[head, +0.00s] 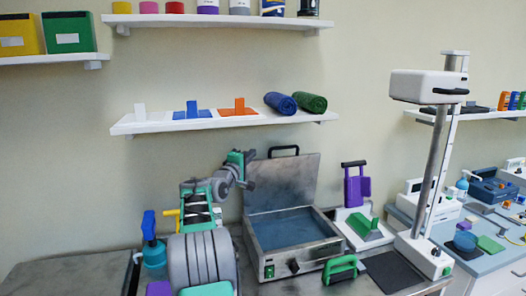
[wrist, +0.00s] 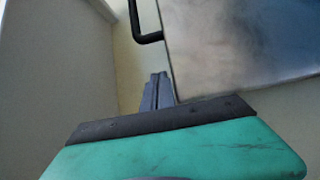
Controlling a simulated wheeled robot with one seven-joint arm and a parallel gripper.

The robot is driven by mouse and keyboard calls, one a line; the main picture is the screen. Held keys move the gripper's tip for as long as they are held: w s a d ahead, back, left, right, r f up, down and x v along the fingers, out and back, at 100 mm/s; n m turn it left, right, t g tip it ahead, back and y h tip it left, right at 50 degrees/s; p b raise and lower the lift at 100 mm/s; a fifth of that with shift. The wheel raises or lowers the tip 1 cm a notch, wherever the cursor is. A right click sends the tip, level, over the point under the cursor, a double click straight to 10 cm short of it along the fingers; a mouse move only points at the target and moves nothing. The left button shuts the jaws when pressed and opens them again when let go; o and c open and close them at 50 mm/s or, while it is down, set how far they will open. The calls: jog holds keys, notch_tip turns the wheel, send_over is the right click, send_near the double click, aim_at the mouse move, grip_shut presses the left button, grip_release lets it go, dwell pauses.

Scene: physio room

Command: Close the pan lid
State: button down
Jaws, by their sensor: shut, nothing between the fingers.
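The pan (head: 291,238) is a square metal box with a blue-grey inside, on the bench in the middle of the head view. Its lid (head: 290,180) stands open, nearly upright at the back, with a black handle (head: 284,149) on its top edge. My gripper (head: 249,157) is at the lid's left edge, near its upper corner. In the wrist view my gripper's fingers (wrist: 158,88) are together and empty. The lid (wrist: 235,45) fills the upper right there, close beside the fingers, and the handle (wrist: 144,30) shows above them. I cannot tell whether they touch the lid.
A green-handled tool (head: 341,268) stands at the pan's front right. A purple-and-white device (head: 357,187) and a tall post stand (head: 432,180) are to the right. A blue-topped bottle (head: 152,245) stands left of my arm. A shelf (head: 220,122) hangs above the lid.

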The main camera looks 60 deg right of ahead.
aim_at(263, 159)
jog(key=s+d+p, duration=0.1)
jog(key=s+d, duration=0.2)
jog(key=shift+r+p, duration=0.15)
jog(key=shift+p, duration=0.15)
jog(key=shift+s+a+f, duration=0.1)
jog(key=shift+s+f, duration=0.15)
jog(key=shift+s, duration=0.1)
